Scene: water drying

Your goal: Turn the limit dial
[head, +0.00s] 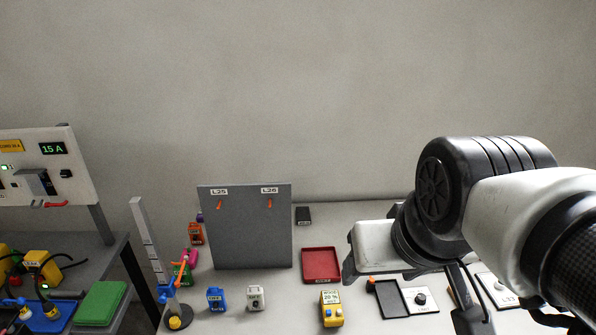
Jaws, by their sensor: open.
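I cannot read which one is marked as the limit dial.
A black tray (379,305) lies left of the first knob's plate. A yellow meter (331,310), a red tray (304,265) and a grey upright panel (250,238) stand further left. A cluttered bench (122,258) is at far left.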

